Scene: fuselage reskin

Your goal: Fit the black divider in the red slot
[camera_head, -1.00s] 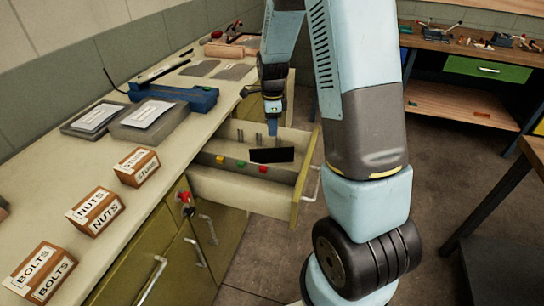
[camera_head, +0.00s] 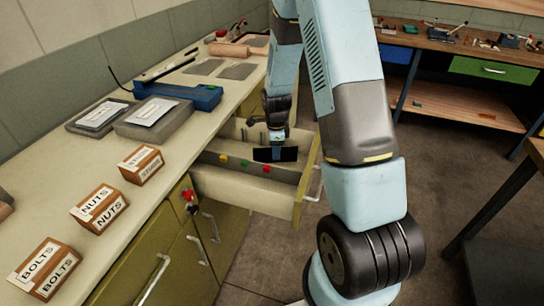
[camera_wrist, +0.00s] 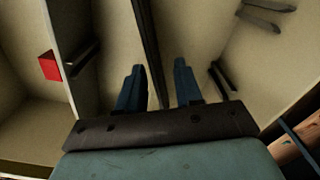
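The black divider (camera_head: 289,154) stands on edge inside the open drawer, behind the front wall carrying the coloured markers. In the wrist view its dark edge (camera_wrist: 148,35) runs down between my fingers. My gripper (camera_head: 276,148) is lowered over the divider from above. Its two blue fingers (camera_wrist: 159,68) are spread on either side of the divider, with a visible gap at the right finger. The red marker (camera_head: 267,169) sits on the drawer wall just below the divider in the head view. It also shows at left in the wrist view (camera_wrist: 50,66). The divider's lower edge is hidden.
Green (camera_head: 244,166) and yellow (camera_head: 222,159) markers sit along the same drawer wall. Short dark rails (camera_wrist: 222,80) stand inside the drawer near my fingers. The workbench (camera_head: 168,195) holds labelled boxes (camera_head: 98,208) and a blue tool (camera_head: 185,94).

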